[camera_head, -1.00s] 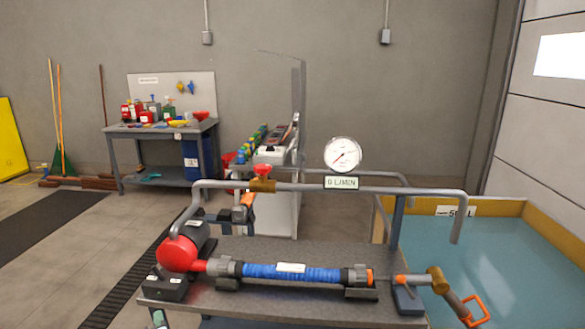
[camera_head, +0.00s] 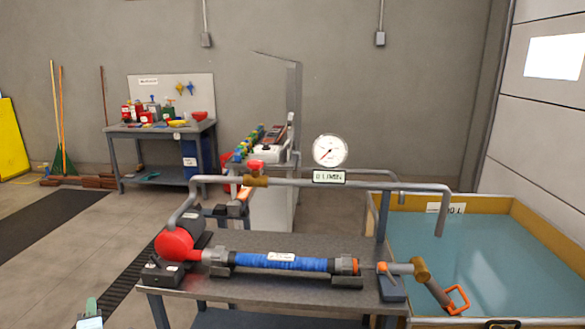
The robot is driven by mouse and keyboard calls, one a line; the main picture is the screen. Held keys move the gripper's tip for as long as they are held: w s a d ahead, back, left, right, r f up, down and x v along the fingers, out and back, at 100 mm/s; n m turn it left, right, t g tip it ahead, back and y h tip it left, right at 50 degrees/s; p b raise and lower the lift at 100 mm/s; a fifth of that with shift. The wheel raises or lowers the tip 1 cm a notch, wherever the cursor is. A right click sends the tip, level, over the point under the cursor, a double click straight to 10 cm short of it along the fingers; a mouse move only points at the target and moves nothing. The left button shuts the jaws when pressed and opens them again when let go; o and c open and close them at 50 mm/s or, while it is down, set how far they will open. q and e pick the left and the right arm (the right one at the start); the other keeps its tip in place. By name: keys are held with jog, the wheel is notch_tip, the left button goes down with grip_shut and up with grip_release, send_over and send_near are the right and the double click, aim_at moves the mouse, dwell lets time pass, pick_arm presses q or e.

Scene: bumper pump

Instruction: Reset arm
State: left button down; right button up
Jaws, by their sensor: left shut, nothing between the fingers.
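My left gripper (camera_head: 91,309) shows as a small green and pale tip at the bottom left edge. It is shut and empty, over the floor left of the pump bench (camera_head: 270,296), apart from everything. The rest of its arm is out of the frame. My right gripper is not in view. On the bench stand a red and dark pump (camera_head: 174,245), a blue hose (camera_head: 300,262) between grey couplings, and a grey pipe (camera_head: 370,184) with a red-handled valve (camera_head: 256,166). A round gauge (camera_head: 330,151) sits above a flow display (camera_head: 330,177).
A water tank (camera_head: 520,205) with a tan rim stands right of the bench, with an orange-handled valve (camera_head: 458,300) in front. A worktable (camera_head: 130,130) with bottles stands at the back left. Open floor (camera_head: 50,240) lies at the left.

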pick_arm(q)
jog(key=s+a+r+m+t+y, duration=0.2)
jog(key=s+a+r+m, duration=0.15)
jog(key=a+r, duration=1.05)
jog(key=s+d+f+m+g+h, duration=0.1)
jog(key=s+d+f+m+h, duration=0.5)
jog(key=f, duration=0.3)
jog(key=s+d+f+m+g+h, duration=0.2)
jog(key=s+d+f+m+h, duration=0.1)
jog(key=d+f+m, duration=0.45)
jog(key=s+d+f+m+g+h, duration=0.1)
jog(key=s+d+f+m+h, duration=0.4)
jog(key=d+f, duration=0.4)
jog(key=s+d+f+m+g, duration=0.2)
jog(key=s+d+f, duration=0.15)
jog(key=s, duration=0.45)
jog(key=s+d+f+m+g, duration=0.2)
jog(key=s+d+f+m, duration=0.15)
jog(key=s, duration=0.45)
jog(key=s+d+f+m+g, duration=0.2)
jog(key=s+d+f+g, duration=0.15)
jog(key=s, duration=0.45)
jog(key=w+d+n+t, duration=0.1)
jog(key=d+n+t, duration=0.1)
jog(key=d+n, duration=0.3)
jog(key=shift+d+r+h+p, duration=0.3)
jog(key=shift+d+p, duration=0.15)
jog(key=shift+d, duration=1.95)
